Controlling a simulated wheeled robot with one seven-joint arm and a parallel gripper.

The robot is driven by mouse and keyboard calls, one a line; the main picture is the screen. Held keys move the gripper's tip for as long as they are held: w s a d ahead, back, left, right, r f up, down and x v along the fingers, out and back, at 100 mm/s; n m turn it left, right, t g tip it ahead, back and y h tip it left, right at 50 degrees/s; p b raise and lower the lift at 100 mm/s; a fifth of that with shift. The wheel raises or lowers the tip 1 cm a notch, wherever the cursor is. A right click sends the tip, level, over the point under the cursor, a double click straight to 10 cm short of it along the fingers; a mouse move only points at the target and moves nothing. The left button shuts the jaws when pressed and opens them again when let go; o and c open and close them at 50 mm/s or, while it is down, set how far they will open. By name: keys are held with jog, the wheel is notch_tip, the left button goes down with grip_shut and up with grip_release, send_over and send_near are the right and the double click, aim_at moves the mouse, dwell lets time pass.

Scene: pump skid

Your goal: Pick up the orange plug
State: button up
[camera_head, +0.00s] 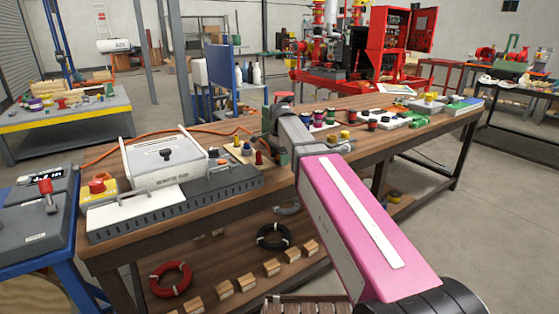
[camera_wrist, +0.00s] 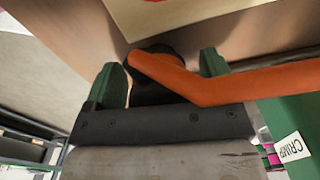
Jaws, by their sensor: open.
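In the wrist view, my gripper (camera_wrist: 161,66) is open, with its green fingers apart. A dark, rounded piece (camera_wrist: 158,88) sits between them, partly hidden behind the gripper's dark body. A thick orange cable or plug part (camera_wrist: 205,85) starts between the fingers, crosses in front of the right finger and runs off to the right. I cannot tell whether either finger touches it. In the head view, an orange cable (camera_head: 125,147) lies along the back of the wooden bench and runs towards my arm's end. The plug itself cannot be made out there.
Spools (camera_head: 331,117) and boxes stand to the right of my arm. In the wrist view, a green block labelled CRIMP (camera_wrist: 290,125) is close at the right.

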jog(key=shift+c, duration=0.3)
jog(key=c, duration=1)
jog(key=shift+c, duration=0.2)
jog(key=shift+r, duration=0.1)
jog(key=shift+r, duration=0.75)
notch_tip(320, 180, up, 3)
jog(key=shift+f, duration=0.15)
jog(key=s+a+r, duration=0.4)
jog(key=a+r, duration=0.2)
jog(key=a, duration=0.5)
jog(key=shift+s+r, duration=0.15)
jog(key=shift+r, duration=0.2)
